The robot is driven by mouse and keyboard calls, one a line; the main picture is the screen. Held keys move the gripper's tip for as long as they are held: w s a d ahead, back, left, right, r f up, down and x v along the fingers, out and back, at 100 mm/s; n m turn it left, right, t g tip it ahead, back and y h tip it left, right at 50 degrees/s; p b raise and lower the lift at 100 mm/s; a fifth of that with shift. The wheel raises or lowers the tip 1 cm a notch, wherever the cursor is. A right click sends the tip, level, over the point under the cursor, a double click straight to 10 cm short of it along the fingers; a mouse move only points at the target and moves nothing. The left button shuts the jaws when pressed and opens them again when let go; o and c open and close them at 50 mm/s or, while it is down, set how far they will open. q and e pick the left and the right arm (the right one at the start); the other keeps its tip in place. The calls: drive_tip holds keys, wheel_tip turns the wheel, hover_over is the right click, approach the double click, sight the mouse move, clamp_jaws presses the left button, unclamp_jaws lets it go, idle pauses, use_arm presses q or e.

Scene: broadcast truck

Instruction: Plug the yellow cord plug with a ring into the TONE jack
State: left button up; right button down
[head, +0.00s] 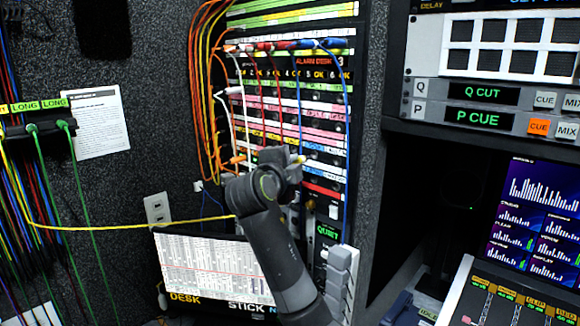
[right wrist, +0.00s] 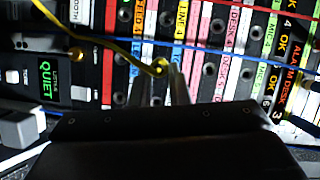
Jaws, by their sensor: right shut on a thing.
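My right gripper (head: 285,160) is in front of the lower rows of the jack rack, shut on the yellow plug (head: 299,159). In the right wrist view the yellow plug (right wrist: 160,67) shows between the fingertips (right wrist: 163,84), with a round, ring-like end. Its yellow cord (right wrist: 100,37) runs to the upper left there. In the head view the yellow cord (head: 130,227) sags from the left wall and passes behind my arm. The plug appears in front of the label strips; I cannot tell its gap to the panel. I cannot make out the TONE jack for certain. My left gripper is not in view.
The rack (head: 290,110) carries several orange, red, white and blue cords. A blue cord (right wrist: 200,48) crosses the panel near the plug. A lit QUIET display (right wrist: 46,79) sits to the left in the wrist view. A screen (head: 205,265) stands below the rack.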

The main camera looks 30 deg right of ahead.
sight(303, 160)
drive_tip(key=shift+w+d, duration=0.3)
drive_tip(key=shift+d, duration=0.55)
drive_tip(key=shift+w+d, duration=0.25)
drive_tip(key=shift+d, duration=0.6)
drive_tip(key=c, duration=1.3)
unclamp_jaws()
drive_tip(key=shift+s+a+f, duration=0.1)
drive_tip(key=shift+s+a, duration=0.15)
drive_tip(key=shift+a, duration=0.15)
drive_tip(key=b+v, duration=0.6)
drive_tip(key=v, duration=1)
drive_tip(key=shift+s, duration=0.25)
